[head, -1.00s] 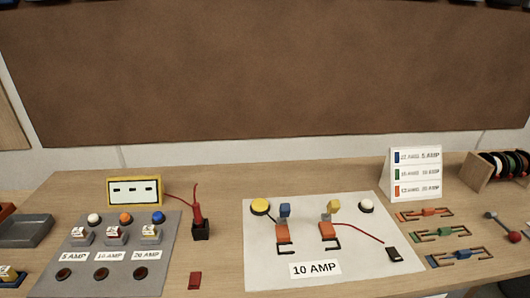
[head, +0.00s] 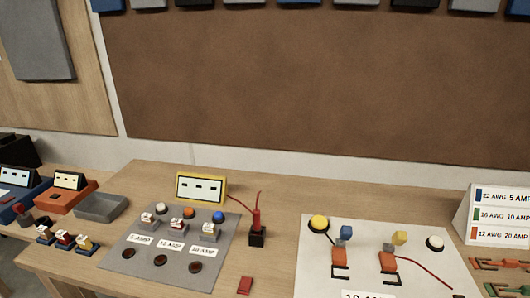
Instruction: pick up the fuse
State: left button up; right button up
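Neither of my grippers is in view. No object is labelled as a fuse, so I cannot tell which one is meant. Several small light-topped blocks could be fuses. Some stand in a row on the grey board (head: 118,255), above the labels 5 AMP, 10 AMP and 20 AMP: a left block (head: 148,221), a middle block (head: 178,225) and a right block (head: 208,229).
A yellow-framed meter (head: 201,176) stands behind the grey board, wired to a red probe (head: 256,219) in a black holder. A grey tray (head: 101,207) and orange box (head: 67,199) are left. A white board (head: 330,225) with circuit parts and an AWG sign (head: 499,212) are right.

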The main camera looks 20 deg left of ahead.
aim_at(147, 219)
jog(key=u, duration=1.2)
